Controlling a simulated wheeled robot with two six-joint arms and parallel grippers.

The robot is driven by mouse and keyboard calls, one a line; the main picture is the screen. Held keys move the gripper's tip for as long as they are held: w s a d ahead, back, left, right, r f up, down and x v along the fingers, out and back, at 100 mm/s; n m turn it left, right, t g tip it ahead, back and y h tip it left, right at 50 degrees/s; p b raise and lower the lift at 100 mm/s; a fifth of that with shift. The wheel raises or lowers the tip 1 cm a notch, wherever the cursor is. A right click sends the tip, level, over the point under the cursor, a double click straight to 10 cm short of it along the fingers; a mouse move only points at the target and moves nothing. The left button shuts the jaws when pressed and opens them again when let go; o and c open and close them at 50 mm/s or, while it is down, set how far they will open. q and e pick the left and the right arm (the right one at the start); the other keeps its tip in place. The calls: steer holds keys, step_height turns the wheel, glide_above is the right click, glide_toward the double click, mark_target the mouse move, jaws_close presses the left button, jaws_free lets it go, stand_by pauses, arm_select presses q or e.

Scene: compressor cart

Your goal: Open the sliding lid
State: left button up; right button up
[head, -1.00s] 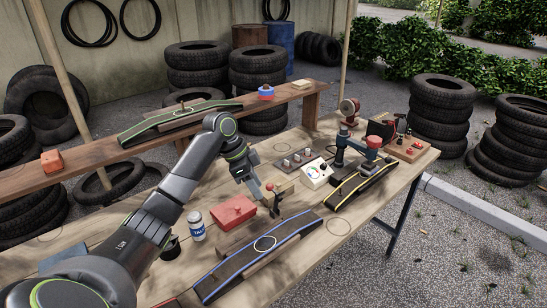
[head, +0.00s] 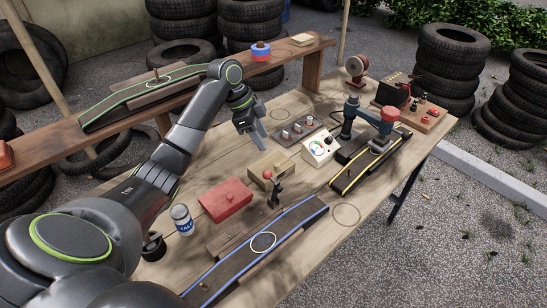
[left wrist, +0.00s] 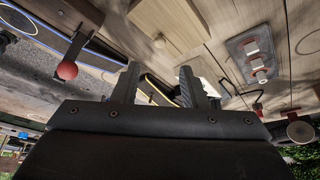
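A small light-wood box (head: 271,160) stands mid-bench, its front partly hidden by a red-knobbed lever (head: 273,190). Its flat wooden top, the lid (left wrist: 178,18), shows in the left wrist view, with a small round knob near one edge. I cannot tell whether the lid has slid at all. My left gripper (head: 261,137) is above the bench, behind and left of the box, apart from it. In the left wrist view its two fingers (left wrist: 158,88) are apart with nothing held between them. My right gripper is in neither view.
A switch panel (head: 301,134) and a white gauge box (head: 320,147) stand right of the gripper. A red box (head: 225,200), a can (head: 182,219) and a blue-edged ramp (head: 258,245) are nearer. A raised plank shelf (head: 110,152) runs behind.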

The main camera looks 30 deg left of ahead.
mark_target(276, 164)
arm_select(q)
steer(key=x, duration=0.9)
steer(key=shift+f, duration=0.2)
steer(key=shift+c, duration=0.5)
jaws_close()
